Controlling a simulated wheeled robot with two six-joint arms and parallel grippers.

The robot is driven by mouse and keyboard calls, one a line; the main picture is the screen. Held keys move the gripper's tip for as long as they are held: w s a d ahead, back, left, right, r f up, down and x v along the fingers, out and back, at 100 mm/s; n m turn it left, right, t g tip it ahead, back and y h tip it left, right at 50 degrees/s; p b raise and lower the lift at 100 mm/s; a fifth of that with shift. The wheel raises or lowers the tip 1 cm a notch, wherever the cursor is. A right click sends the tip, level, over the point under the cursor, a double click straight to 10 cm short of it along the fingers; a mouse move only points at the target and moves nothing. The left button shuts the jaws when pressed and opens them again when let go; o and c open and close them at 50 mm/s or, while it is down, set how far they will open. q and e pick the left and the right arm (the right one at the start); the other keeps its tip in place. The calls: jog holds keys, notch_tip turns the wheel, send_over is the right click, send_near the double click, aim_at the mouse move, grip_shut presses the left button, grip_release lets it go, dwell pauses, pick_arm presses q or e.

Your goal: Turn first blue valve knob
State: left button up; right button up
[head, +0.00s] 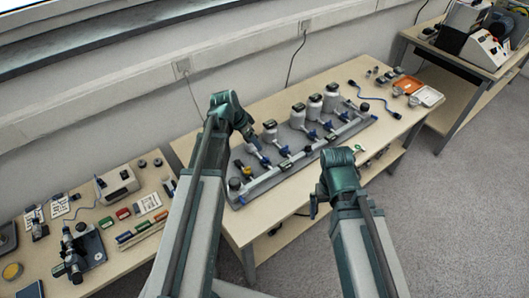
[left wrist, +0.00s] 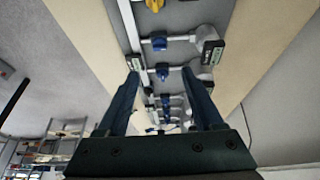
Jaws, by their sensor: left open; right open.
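A grey panel (head: 239,201) on the middle table carries white pipes, white bottles and several blue valve knobs, among them one in the head view (head: 284,151). My left gripper (head: 255,141) hangs over the panel's left half, near a bottle. In the left wrist view, its two fingers (left wrist: 160,82) are apart, with nothing held between them. A blue knob (left wrist: 162,73) shows between the fingertips and another blue knob (left wrist: 160,42) lies above it. Contact cannot be told. My right gripper (head: 316,206) is open and empty in front of the panel's front edge.
White bottles (head: 298,116) stand along the panel's back. A blue cable (head: 380,102) and an orange tray (head: 407,85) lie at the table's right end. A left table holds a microscope (head: 73,262) and a white device (head: 117,184). Grey floor is open at right.

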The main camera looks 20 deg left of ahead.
aim_at(265, 157)
pick_arm(q)
jog(key=b+x, duration=1.2)
jog(key=x, duration=0.2)
jog(key=shift+b, duration=0.35)
jog(key=shift+r, duration=0.1)
jog(key=shift+s, duration=0.1)
grip_shut()
